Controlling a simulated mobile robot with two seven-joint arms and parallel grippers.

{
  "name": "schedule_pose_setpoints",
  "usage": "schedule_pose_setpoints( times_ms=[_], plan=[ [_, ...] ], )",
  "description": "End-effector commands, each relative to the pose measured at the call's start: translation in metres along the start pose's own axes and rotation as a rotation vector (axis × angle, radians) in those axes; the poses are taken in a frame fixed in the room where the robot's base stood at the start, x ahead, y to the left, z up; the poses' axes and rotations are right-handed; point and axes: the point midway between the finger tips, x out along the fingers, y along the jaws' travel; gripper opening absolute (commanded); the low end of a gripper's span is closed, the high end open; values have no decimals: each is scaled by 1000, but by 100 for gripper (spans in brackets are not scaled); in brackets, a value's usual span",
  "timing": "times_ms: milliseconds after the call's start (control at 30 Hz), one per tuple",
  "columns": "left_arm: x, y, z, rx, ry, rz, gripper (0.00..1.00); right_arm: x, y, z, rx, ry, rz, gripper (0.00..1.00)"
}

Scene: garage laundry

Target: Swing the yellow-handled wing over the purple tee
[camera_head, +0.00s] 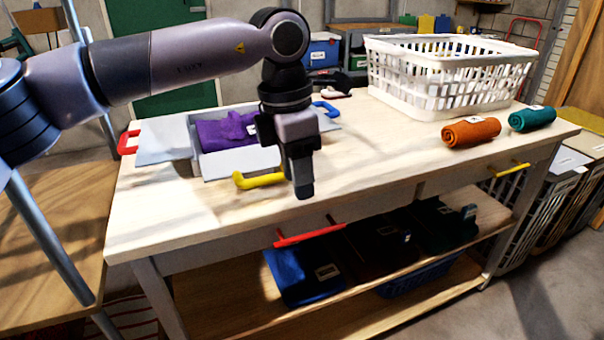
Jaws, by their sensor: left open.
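A grey-white folding board (165,143) lies on the pale wooden table, with the folded purple tee (222,133) on its middle. The yellow handle (257,180) is at the board's front edge, and its wing appears to lie flat. A red handle (128,142) is on the board's left wing and a blue handle (325,109) is at its right. My left gripper (303,188) is open and points down at the right end of the yellow handle. It hides part of the board's right side. I cannot tell whether it touches the handle. My right gripper is not in view.
A white basket (450,85) stands at the back right. Rolled orange (470,131) and teal (532,118) cloths lie in front of it. The table (400,180) is clear right of my gripper. Red (309,236) and yellow (509,169) drawer handles stick out in front.

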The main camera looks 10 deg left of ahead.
Motion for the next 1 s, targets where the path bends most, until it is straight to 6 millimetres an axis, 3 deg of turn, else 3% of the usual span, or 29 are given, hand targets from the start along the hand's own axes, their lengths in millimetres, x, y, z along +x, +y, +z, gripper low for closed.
schedule_pose_setpoints(
  times_ms=[567, 667, 800, 1000],
  plan=[
    [13, -14, 8, 15, -31, -63, 44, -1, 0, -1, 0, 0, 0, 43],
    [32, -37, 20, 31, -83, -163, 44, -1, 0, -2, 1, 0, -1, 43],
    [62, -92, 44, 38, -215, -406, 44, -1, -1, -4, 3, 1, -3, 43],
    [73, -165, 74, -40, -426, -787, 44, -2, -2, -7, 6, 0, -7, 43]
  ],
)
